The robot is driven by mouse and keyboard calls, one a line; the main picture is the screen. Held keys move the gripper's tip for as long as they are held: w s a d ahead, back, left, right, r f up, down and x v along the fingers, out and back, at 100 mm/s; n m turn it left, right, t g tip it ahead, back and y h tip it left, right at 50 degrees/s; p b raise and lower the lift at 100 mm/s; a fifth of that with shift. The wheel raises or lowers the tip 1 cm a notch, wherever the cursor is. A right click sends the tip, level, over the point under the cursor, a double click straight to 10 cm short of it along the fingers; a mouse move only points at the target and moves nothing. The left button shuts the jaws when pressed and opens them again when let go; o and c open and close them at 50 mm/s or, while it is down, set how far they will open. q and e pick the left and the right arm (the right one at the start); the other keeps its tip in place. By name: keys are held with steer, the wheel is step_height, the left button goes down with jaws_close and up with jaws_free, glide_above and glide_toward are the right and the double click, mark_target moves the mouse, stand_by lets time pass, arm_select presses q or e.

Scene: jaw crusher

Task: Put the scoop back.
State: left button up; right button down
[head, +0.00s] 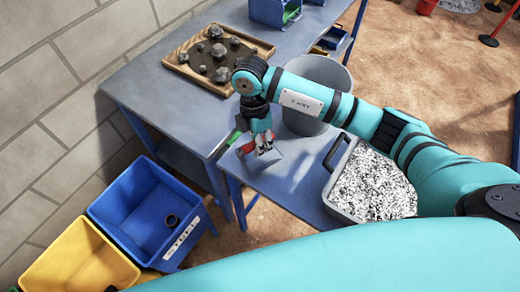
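My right gripper (264,146) points down over the near part of the blue table. It is shut on the scoop (264,163), whose grey-blue pan shows just below the fingers. Red parts, seemingly its handle, show beside the fingers, which hide much of it. I cannot tell whether the pan touches the tabletop. My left gripper is not in view.
A grey bucket (310,122) stands behind. A wooden tray (185,70) holds several rocks. Blue (140,212) and yellow (75,262) bins stand lower left.

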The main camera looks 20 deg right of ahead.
mark_target(261, 160)
step_height(261, 160, down, 2)
steer(key=shift+s+f+p, duration=0.1)
steer(key=shift+p, duration=0.3)
steer(key=shift+f, duration=0.4)
steer(key=shift+f, duration=0.1)
steer(key=c, duration=2)
jaws_free()
steer(key=shift+f, duration=0.1)
steer(key=o, duration=0.6)
